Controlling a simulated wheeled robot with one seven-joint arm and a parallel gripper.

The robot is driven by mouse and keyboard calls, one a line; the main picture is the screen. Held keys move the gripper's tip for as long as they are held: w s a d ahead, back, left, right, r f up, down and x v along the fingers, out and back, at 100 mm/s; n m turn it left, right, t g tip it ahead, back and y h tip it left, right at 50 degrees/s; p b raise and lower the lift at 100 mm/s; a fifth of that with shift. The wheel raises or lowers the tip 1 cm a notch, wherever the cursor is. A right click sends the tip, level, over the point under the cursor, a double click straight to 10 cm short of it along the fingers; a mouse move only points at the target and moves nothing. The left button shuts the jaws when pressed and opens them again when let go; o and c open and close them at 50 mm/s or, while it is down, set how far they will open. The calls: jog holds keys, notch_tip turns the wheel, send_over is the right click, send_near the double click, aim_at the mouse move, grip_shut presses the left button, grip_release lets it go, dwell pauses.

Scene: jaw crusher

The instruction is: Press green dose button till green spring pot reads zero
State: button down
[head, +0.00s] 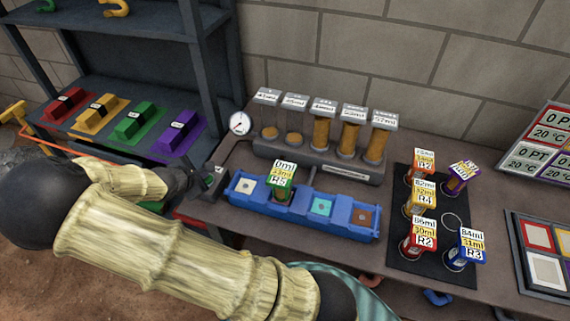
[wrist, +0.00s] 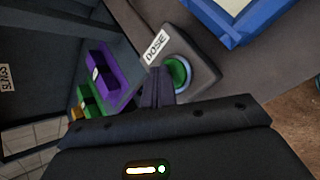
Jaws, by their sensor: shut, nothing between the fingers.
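The green dose button (wrist: 177,72) sits in a dark box with a white DOSE label (wrist: 155,47) in the wrist view. In the head view the box (head: 214,182) stands at the left end of the blue tray. My gripper (head: 193,181) is shut and empty beside the box; in the wrist view its fingertips (wrist: 158,88) are at the button's near left edge. I cannot tell whether they touch it. The green spring pot, R5 (head: 281,182), stands upright in the blue tray; the top line of its tag appears to read 0ml, and its second line is too small to read.
The blue tray (head: 300,224) also has white, teal and brown squares. Behind it are a gauge (head: 239,123) and several tubes of brown material (head: 321,131). Several tagged pots stand on a dark mat (head: 403,253) at right. A shelf (head: 101,98) with coloured blocks is at left.

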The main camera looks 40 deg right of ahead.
jog(key=shift+f, duration=0.15)
jog(key=shift+s+f+b, duration=0.1)
jog(key=shift+f+b, duration=0.3)
jog(key=shift+b, duration=0.25)
jog(key=shift+a+r, duration=0.1)
jog(key=shift+r, duration=0.15)
dwell(0.4)
notch_tip(320, 180, up, 2)
jog(key=shift+p, duration=1.05)
notch_tip(320, 180, up, 4)
jog(key=p, duration=0.3)
jog(key=shift+r, duration=0.2)
jog(key=shift+f, duration=0.1)
